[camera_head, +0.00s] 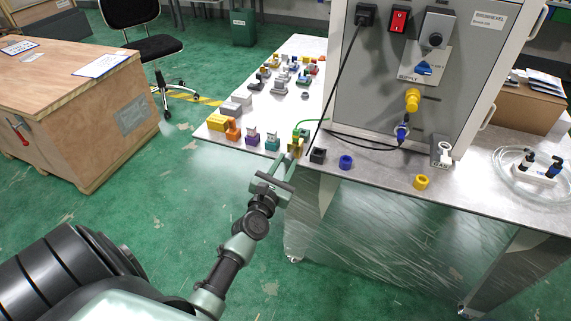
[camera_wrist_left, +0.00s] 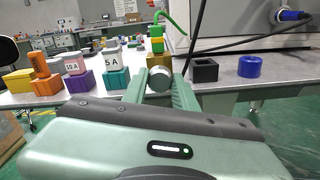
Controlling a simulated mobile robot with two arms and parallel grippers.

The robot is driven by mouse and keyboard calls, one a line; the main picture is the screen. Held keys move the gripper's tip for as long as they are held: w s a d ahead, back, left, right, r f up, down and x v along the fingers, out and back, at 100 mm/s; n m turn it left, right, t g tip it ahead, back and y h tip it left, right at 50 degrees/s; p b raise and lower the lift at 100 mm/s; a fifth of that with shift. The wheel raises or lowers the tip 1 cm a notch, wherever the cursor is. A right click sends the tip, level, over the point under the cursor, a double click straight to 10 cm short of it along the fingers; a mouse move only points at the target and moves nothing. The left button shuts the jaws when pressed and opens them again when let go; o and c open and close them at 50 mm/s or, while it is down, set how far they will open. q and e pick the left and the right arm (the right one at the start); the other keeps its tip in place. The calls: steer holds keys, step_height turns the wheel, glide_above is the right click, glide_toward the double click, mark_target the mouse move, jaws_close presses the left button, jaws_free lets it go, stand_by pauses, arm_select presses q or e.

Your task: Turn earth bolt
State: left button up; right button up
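The earth bolt (camera_wrist_left: 160,77) shows in the left wrist view as a round silver head below a brass-yellow block (camera_wrist_left: 156,45) at the table's front edge. A green cable (camera_wrist_left: 172,20) runs up from the block. In the head view the brass block (camera_head: 296,144) is partly hidden by my left gripper (camera_head: 288,160). The gripper's green fingers (camera_wrist_left: 160,88) stand on both sides of the bolt head, with no clear gap to it, so they appear shut on it. The bolt's shank is hidden. My right gripper is not in view.
A grey machine cabinet (camera_head: 385,110) with a black cable stands behind. Left along the edge are teal (camera_head: 272,141), purple and orange blocks. Right are a black block (camera_head: 318,155), a blue ring (camera_head: 345,161) and a yellow ring (camera_head: 421,182). Open floor lies in front.

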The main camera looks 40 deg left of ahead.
arm_select(q)
jaws_close()
steer(key=shift+m, duration=0.3)
